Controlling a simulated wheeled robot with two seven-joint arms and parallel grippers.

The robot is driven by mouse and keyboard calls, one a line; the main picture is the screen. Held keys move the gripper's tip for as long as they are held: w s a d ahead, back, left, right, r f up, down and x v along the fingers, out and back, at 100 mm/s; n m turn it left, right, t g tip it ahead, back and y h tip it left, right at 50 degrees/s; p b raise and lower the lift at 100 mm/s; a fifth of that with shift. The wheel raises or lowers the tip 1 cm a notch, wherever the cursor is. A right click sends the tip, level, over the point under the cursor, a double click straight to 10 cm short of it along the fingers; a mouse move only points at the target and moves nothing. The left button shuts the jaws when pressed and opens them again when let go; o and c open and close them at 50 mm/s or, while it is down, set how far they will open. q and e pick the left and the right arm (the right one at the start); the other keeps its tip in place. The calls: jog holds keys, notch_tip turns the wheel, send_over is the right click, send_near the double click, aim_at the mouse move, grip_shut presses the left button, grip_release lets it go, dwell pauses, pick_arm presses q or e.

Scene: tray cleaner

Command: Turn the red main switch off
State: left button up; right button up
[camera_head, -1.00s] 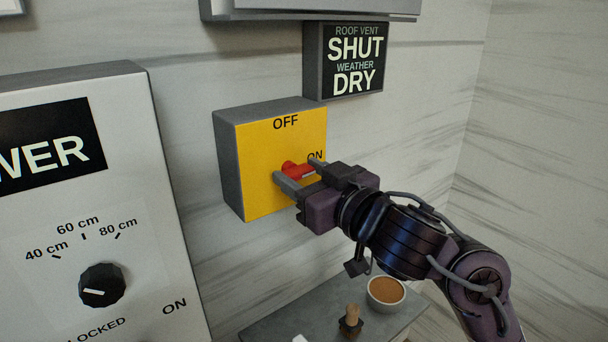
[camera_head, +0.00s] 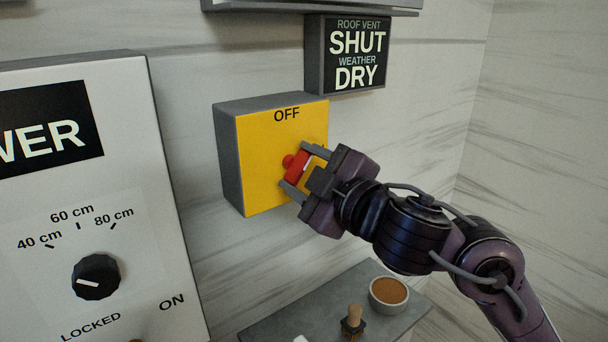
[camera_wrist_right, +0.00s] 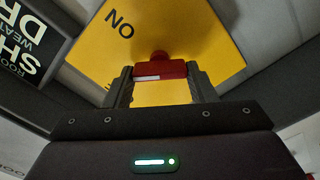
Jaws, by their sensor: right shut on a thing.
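The red main switch (camera_head: 296,164) is on the front of the yellow-faced switch box (camera_head: 263,150) on the wall. The word OFF shows at the top of its face; the ON mark is hidden behind my gripper in the head view but shows in the wrist view. My right gripper (camera_head: 302,169) is shut on the red handle, a finger at each end, and is tilted. The wrist view shows the red handle (camera_wrist_right: 160,70) between the two fingers, with its white mark towards the left. The handle points obliquely up and right in the head view. My left gripper is not in view.
A grey panel with a black knob (camera_head: 96,277) stands at the left. A dark sign (camera_head: 356,80) reading SHUT and DRY hangs above the box. Below, a grey shelf (camera_head: 290,322) holds a bowl (camera_head: 389,308) and a wooden-handled brush (camera_head: 353,322).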

jog(key=n, duration=0.1)
jog(key=n+b, duration=0.1)
jog(key=n, duration=0.1)
jog(key=shift+f+n+b, duration=0.25)
jog(key=shift+n+b, duration=0.05)
jog(key=shift+n, duration=0.1)
jog(key=shift+n+b, duration=0.85)
jog(key=shift+n, duration=0.95)
jog(key=o, duration=1)
jog(key=v, duration=0.7)
jog(key=shift+s+d+b, duration=0.2)
jog(key=shift+s+b, duration=0.1)
jog(key=shift+s, duration=0.05)
